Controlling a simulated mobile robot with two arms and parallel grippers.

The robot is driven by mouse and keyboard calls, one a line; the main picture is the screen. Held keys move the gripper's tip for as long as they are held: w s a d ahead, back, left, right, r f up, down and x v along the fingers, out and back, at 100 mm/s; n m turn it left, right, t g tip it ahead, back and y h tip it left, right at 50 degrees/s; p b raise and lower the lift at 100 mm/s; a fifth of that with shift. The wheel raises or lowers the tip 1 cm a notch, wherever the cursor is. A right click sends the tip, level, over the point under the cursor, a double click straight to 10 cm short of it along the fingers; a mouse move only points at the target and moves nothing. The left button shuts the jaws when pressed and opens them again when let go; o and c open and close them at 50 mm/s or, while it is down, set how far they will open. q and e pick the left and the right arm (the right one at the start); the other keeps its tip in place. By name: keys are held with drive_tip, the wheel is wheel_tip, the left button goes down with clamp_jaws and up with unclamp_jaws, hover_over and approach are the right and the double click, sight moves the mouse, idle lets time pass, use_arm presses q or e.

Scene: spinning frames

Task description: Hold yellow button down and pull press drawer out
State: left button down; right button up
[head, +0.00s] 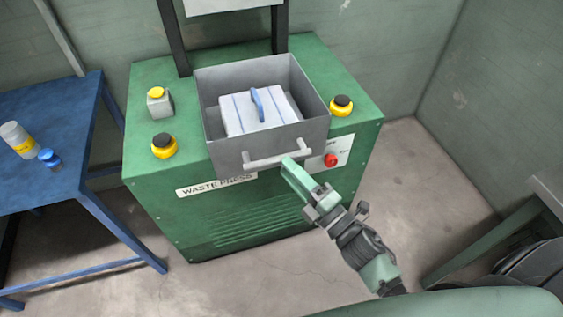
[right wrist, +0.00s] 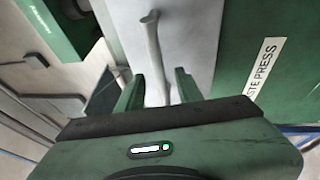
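The green waste press (head: 235,225) stands in the middle of the head view. A grey open-topped drawer (head: 225,155) sits in its top, with a pale bar handle (head: 262,160) across its front. The yellow button (head: 155,92) is on a small grey box at the press's back left; nothing touches it. My right gripper (head: 288,163) is at the right end of the handle. In the right wrist view, the handle (right wrist: 153,50) runs between the two spread green fingers (right wrist: 158,88), with gaps showing beside it. My left gripper is not in view.
A white bundle with a blue handle (head: 258,103) lies in the drawer. Black-topped yellow knobs (head: 164,149) (head: 341,108) flank the drawer. A red button (head: 330,160) is on the press front. A blue table (head: 60,115) stands left. Floor before the press is clear.

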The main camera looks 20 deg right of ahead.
drive_tip(key=shift+v, duration=1.6)
